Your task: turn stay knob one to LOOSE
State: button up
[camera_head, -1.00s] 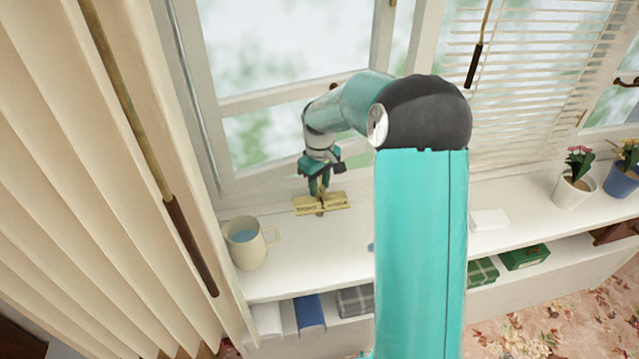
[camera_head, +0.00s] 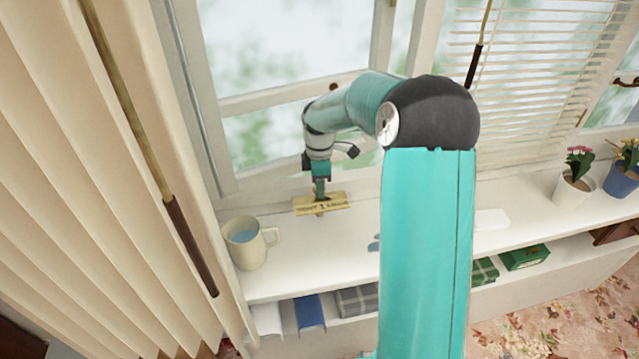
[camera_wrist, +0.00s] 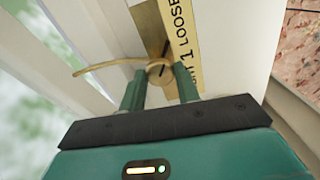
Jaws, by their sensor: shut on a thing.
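The brass plate (camera_head: 337,204) lies on the white sill at the foot of the window, and its lettering includes "1" and "LOOSE". It also shows in the wrist view (camera_wrist: 183,38), where the word LOOSE reads toward the top. Stay knob one (camera_wrist: 158,70) is a small brass part beside the lettering, with a thin curved tan piece reaching left from it. My gripper (camera_wrist: 158,76) points down at the plate, with its two green fingers shut on either side of the knob. The head view shows my gripper (camera_head: 320,193) edge-on. The knob's exact pointing direction is unclear.
A cream mug (camera_head: 245,243) with blue contents stands on the sill left of the plate. The window frame rises close behind. A white block (camera_head: 491,219) and flower pots (camera_head: 573,188) are to the right. A brown-handled rod (camera_head: 190,245) hangs by the left blind.

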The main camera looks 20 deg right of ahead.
jog(key=shift+n, duration=0.5)
jog(key=o, duration=1)
notch_tip(320, 180, up, 14)
jog(key=shift+f, duration=0.1)
jog(key=shift+a, duration=0.1)
